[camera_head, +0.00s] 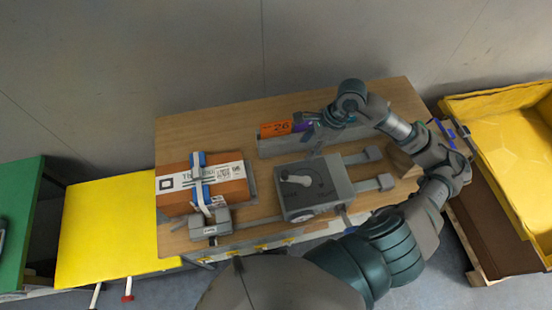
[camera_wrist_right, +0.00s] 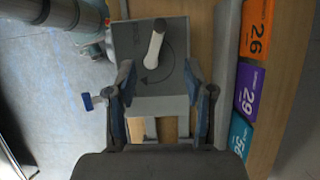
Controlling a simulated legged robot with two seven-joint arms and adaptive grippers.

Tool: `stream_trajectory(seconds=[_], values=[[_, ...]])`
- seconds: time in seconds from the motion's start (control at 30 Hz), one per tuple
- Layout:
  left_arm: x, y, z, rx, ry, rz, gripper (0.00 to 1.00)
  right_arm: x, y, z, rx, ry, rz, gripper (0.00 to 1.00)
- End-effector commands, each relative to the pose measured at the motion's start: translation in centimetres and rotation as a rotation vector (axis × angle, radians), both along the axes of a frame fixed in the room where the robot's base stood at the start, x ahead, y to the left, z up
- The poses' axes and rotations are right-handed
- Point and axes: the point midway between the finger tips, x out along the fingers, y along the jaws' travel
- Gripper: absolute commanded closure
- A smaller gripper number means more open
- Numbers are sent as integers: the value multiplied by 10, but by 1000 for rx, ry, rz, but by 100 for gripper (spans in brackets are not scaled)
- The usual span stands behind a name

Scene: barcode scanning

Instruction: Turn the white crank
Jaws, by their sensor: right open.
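The white crank (camera_head: 297,180) lies on top of a grey box (camera_head: 322,206) on the wooden table. In the right wrist view the crank (camera_wrist_right: 154,50) stands near the far end of the grey box (camera_wrist_right: 125,38), with a dark curved arrow beside it. My right gripper (camera_head: 316,138) is above and behind the box in the head view. In the right wrist view its two fingers (camera_wrist_right: 162,82) are spread, with the crank beyond and between their tips. The gripper is empty and apart from the crank. My left gripper is not in view.
A parcel with a label (camera_head: 225,176) and a blue and grey device lie left of the box. A grey rail with numbered cards (camera_head: 274,129) stands behind it. A yellow bin (camera_head: 500,110) is at right; a yellow surface (camera_head: 110,230) is at left.

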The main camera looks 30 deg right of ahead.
Motion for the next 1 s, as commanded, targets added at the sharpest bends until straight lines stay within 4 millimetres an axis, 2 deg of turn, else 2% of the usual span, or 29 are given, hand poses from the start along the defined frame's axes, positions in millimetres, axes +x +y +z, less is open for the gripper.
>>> stream_trajectory(seconds=[0.13,0.27,0.43,0.7,0.9,1.0], values=[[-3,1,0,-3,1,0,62,-2,3,-3,-13,1,0,47],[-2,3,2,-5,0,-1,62,-1,13,-18,-12,2,2,47],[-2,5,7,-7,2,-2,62,5,31,-53,-13,6,3,47],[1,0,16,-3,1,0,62,11,48,-114,-8,6,-1,47],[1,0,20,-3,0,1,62,14,58,-147,-6,3,0,47],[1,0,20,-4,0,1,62,16,62,-155,-10,3,-1,47]])
